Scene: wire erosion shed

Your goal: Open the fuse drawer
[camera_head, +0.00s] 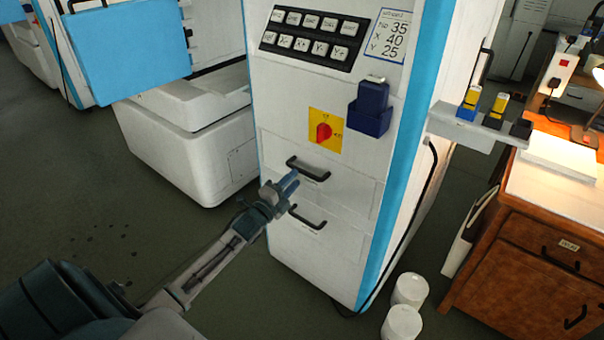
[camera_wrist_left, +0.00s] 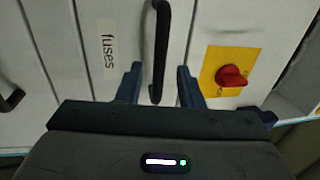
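The fuse drawer (camera_head: 345,188) is the upper of two drawers in the white machine cabinet, and it looks closed. Its black bar handle (camera_head: 308,168) also shows in the left wrist view (camera_wrist_left: 160,45), beside a label (camera_wrist_left: 108,45) reading "fuses". My left gripper (camera_head: 290,183) is just in front of the cabinet by this handle. In the left wrist view its two fingers (camera_wrist_left: 160,75) are apart, with one end of the handle showing between them. They do not grip it; whether they reach its depth is unclear. My right gripper is not in view.
A red rotary switch on a yellow plate (camera_head: 325,130) sits above the drawer, with a blue holder (camera_head: 370,110) to its right. A lower drawer has a similar handle (camera_head: 308,217). White tubs (camera_head: 402,322) stand on the floor at right, near a wooden desk (camera_head: 520,250).

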